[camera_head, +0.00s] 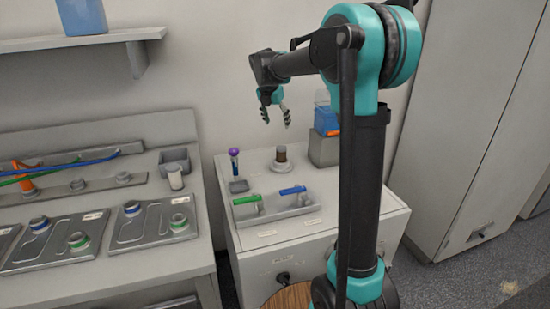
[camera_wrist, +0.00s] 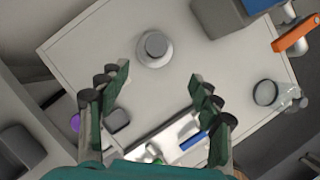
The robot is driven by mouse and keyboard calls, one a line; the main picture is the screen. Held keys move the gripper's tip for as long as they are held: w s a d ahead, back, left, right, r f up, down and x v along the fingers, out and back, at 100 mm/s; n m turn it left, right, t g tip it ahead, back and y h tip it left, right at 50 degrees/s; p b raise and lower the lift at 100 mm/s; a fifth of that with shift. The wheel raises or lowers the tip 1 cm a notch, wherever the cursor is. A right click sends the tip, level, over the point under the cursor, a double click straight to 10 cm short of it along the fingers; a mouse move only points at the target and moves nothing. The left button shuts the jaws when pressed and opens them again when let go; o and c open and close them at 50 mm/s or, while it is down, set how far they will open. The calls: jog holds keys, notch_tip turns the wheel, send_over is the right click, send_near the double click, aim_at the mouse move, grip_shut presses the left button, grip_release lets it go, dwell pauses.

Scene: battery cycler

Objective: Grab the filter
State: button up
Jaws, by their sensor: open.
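A short brown cylinder with a dark top (camera_head: 281,154) stands upright on a round pale base on the white cabinet; it is likely the filter, though no label shows. In the wrist view its round grey top (camera_wrist: 155,46) lies just beyond the fingertips, between their two lines. My gripper (camera_head: 276,122) is open and empty above the cabinet. In the wrist view my gripper's fingers (camera_wrist: 158,80) are spread wide, with bare cabinet top between them and nothing touched.
A purple-capped tube (camera_head: 234,160) stands left of the cylinder. A green handle (camera_head: 246,200) and a blue handle (camera_head: 293,190) sit in front. A grey box (camera_head: 322,150) with a blue container (camera_head: 327,121) stands to the right. A clear jar (camera_wrist: 286,97) lies near the cabinet edge.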

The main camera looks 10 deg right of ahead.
aim_at(281, 148)
jog(key=x, duration=1.2)
jog(key=shift+w+a, duration=0.15)
jog(key=shift+a+x, duration=0.2)
jog(key=shift+x, duration=2.45)
jog(key=shift+c, duration=0.2)
jog(key=c, duration=1.2)
